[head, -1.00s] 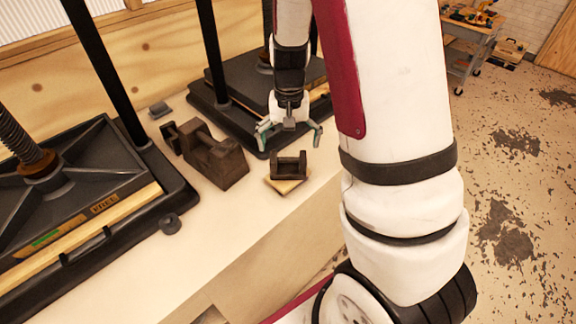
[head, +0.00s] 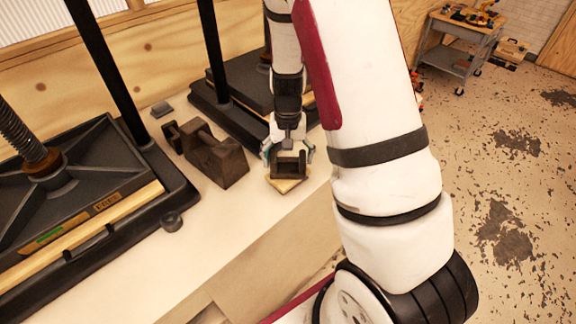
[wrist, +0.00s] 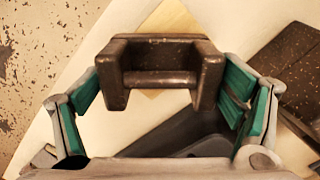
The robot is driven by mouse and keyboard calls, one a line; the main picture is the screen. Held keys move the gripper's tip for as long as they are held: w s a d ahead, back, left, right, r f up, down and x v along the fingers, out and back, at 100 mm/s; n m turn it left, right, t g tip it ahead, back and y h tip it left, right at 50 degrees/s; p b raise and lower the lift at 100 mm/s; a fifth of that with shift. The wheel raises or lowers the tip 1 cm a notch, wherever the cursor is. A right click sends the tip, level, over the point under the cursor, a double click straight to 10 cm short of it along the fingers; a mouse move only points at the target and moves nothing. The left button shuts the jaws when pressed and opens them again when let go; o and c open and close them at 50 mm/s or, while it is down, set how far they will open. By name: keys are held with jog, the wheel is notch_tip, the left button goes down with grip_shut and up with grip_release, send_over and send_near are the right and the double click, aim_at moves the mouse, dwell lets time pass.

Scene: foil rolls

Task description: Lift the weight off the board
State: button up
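The weight (head: 290,158) is a small dark brown iron block with a handle bar between two raised ends. It rests on a small pale wooden board (head: 287,185) near the front edge of the bench. In the wrist view the weight (wrist: 163,78) lies between my finger pads, with a corner of the board (wrist: 175,18) behind it. My gripper (head: 288,152) is over the weight from behind, with one teal-padded finger at each side. In the wrist view my gripper (wrist: 163,95) is spread wide; whether the pads touch the weight is unclear.
A black screw press (head: 85,165) fills the left bench; another press (head: 225,115) stands behind. The bench top (head: 235,225) in front is clear.

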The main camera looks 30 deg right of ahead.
jog(key=c, duration=1.3)
jog(key=shift+w+r, duration=0.1)
jog(key=shift+r, duration=0.1)
jog(key=shift+r, duration=1.3)
jog(key=shift+s+a+r+p, duration=0.35)
jog(key=shift+s+a, duration=0.2)
jog(key=shift+s, duration=2.1)
jog(key=shift+s+a+r+p, duration=0.3)
jog(key=shift+s+a, duration=0.2)
jog(key=shift+s, duration=2.1)
jog(key=shift+s+a+r+p, duration=0.25)
jog(key=shift+s+a+r, duration=0.25)
jog(key=shift+s, duration=2.15)
